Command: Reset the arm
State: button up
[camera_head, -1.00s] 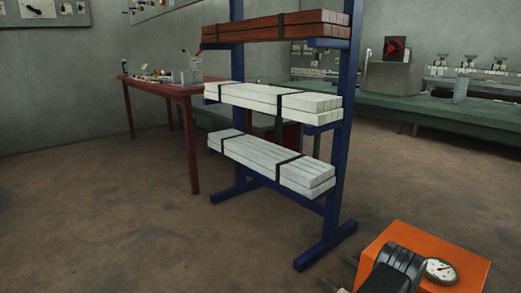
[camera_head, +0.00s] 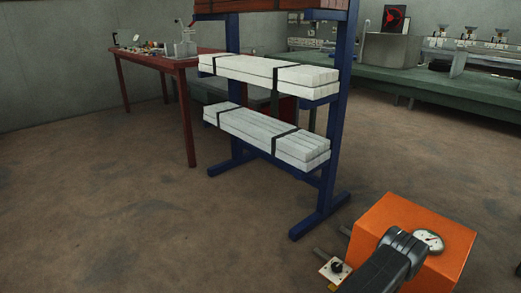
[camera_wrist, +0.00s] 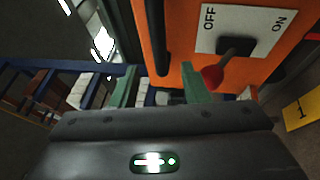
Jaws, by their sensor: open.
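My gripper shows in the wrist view (camera_wrist: 160,85), with two green fingers apart and nothing between them. Just beyond the fingers is an orange surface (camera_wrist: 180,35) with a white OFF/ON plate (camera_wrist: 213,40). A red-tipped lever (camera_wrist: 213,76) on the plate stands close to the right finger, and I cannot tell whether they touch. My gripper's fingers cannot be made out there.
A blue rack (camera_head: 335,150) holds bundles of white bars (camera_head: 265,133) and a reddish-brown bundle on top. A red table (camera_head: 160,60) stands behind it, a green bench (camera_head: 440,85) at the right. A small plate with a black knob (camera_head: 337,267) is beside the box. Floor at left is clear.

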jog(key=b+x, duration=0.2)
jog(key=x, duration=0.6)
jog(key=shift+w+d, duration=0.1)
jog(key=shift+w, duration=0.3)
jog(key=shift+w+a+r, duration=0.1)
jog(key=shift+w+a, duration=0.7)
jog(key=shift+w, duration=0.25)
jog(key=shift+w+a, duration=0.35)
jog(key=shift+w, duration=0.05)
jog(key=shift+a+r, duration=0.1)
jog(key=shift+a, duration=0.05)
